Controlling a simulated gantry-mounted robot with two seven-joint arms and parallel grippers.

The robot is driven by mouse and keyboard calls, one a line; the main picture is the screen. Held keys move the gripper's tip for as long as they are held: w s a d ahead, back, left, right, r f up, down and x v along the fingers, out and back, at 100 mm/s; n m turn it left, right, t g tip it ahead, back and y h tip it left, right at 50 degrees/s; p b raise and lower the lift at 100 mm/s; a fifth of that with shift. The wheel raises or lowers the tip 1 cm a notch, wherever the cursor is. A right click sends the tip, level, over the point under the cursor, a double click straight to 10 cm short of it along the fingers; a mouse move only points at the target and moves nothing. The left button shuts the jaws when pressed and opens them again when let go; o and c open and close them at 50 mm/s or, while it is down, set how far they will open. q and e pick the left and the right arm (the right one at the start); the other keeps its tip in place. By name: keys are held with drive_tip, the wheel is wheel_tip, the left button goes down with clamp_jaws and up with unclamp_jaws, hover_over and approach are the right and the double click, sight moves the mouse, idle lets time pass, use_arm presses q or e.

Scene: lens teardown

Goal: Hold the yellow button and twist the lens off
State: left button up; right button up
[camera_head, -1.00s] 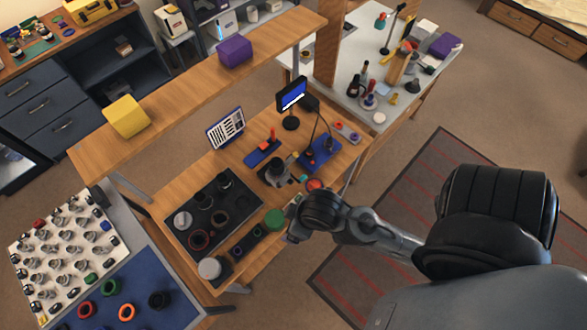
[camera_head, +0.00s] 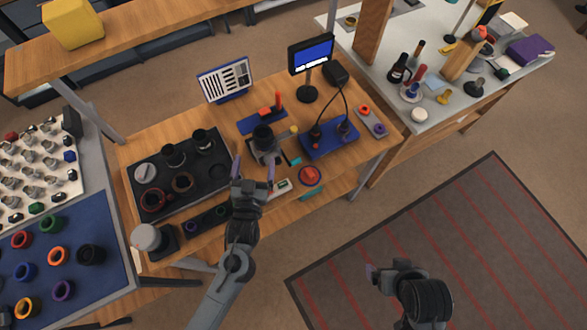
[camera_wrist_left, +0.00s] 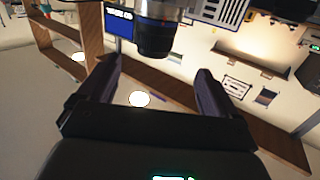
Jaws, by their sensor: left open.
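A black lens (camera_head: 263,132) stands upright on a grey holder (camera_head: 262,153) in the middle of the wooden bench. A small yellow part (camera_head: 293,130), perhaps the yellow button, shows just right of it. My left gripper (camera_head: 254,171) is open and empty, just in front of the holder, its fingers pointing at it. In the left wrist view the lens (camera_wrist_left: 155,38), dark with a blue ring, lies beyond and between the spread fingers of the left gripper (camera_wrist_left: 155,82), apart from them. My right gripper (camera_head: 385,273) hangs over the rug, away from the bench; its jaw opening is unclear.
A black tray (camera_head: 218,172) with several lens parts lies left of the holder. A blue stand (camera_head: 330,143) with cables and a small monitor (camera_head: 311,55) are to the right and behind. A red round part (camera_head: 310,175) sits near the front edge. The striped rug (camera_head: 470,240) is clear.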

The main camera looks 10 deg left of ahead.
sight(264, 132)
use_arm(q)
drive_tip(key=w+f+b, duration=0.2)
drive_tip(key=shift+d+b, duration=0.25)
drive_tip(key=shift+b, duration=0.1)
drive_tip(key=w, duration=1)
drive_tip(key=shift+w+a+r, duration=0.15)
drive_tip(key=shift+w+a, duration=0.15)
drive_tip(key=shift+a, duration=0.1)
use_arm(e)
wheel_tip(264, 132, down, 5)
drive_tip(key=shift+r, duration=0.2)
use_arm(q)
drive_tip(key=c, duration=1.1)
use_arm(e)
drive_tip(key=shift+a, duration=0.1)
use_arm(q)
drive_tip(key=shift+c, duration=0.6)
use_arm(e)
drive_tip(key=shift+c, duration=0.6)
clamp_jaws()
